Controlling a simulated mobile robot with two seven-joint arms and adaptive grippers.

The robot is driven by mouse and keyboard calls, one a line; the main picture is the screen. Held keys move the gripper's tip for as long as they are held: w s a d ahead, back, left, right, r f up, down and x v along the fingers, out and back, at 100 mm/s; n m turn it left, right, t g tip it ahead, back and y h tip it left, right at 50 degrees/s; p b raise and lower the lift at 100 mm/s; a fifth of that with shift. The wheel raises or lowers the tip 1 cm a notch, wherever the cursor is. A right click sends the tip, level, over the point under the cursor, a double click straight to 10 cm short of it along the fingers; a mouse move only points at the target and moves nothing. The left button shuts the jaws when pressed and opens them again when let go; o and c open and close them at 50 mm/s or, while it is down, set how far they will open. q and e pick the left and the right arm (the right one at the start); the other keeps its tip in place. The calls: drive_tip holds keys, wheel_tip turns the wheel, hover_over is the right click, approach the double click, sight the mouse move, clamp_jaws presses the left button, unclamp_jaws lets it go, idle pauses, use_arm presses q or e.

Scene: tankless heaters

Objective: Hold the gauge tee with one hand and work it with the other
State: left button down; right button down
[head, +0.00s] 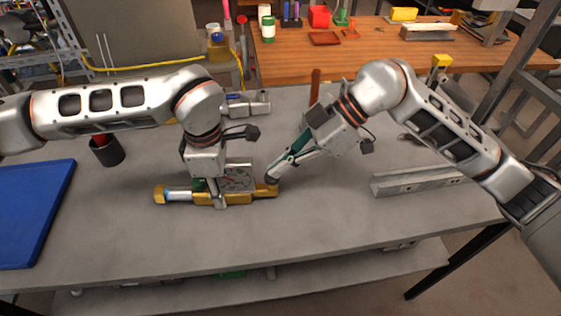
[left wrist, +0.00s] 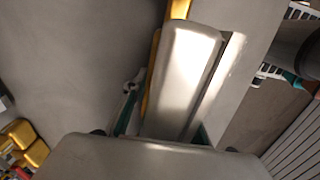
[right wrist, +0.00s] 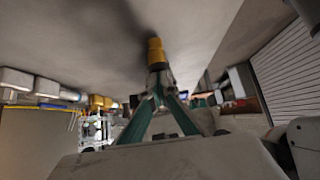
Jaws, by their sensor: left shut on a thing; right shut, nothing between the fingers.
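The gauge tee (head: 177,194) lies lengthwise left to right, low over the grey bench, with brass-coloured ends and a pale section. A flat grey square part (head: 238,177) stands over its right half; its markings are too small to read. My left gripper (head: 217,198) comes down from above and is shut on the middle of the tee, hiding part of it. In the left wrist view a pale block and yellow parts (left wrist: 180,9) fill the middle. My right gripper (head: 272,180) is shut and empty at the tee's right end. In the right wrist view its fingertips (right wrist: 160,78) are close to a brass end (right wrist: 156,50); contact is unclear.
A blue mat (head: 32,215) lies at the bench's left, near a dark cup (head: 107,150). A grey metal channel (head: 415,181) lies at right. The bench's front strip is clear.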

drive_tip(key=shift+f, duration=0.15)
drive_tip(key=a+r+v, duration=0.2)
drive_tip(key=v, duration=1.1)
drive_tip(key=shift+s+r, duration=0.1)
idle(5.0)
use_arm(q)
drive_tip(key=c, duration=1.5)
unclamp_jaws()
wheel_tip(320, 180, up, 12)
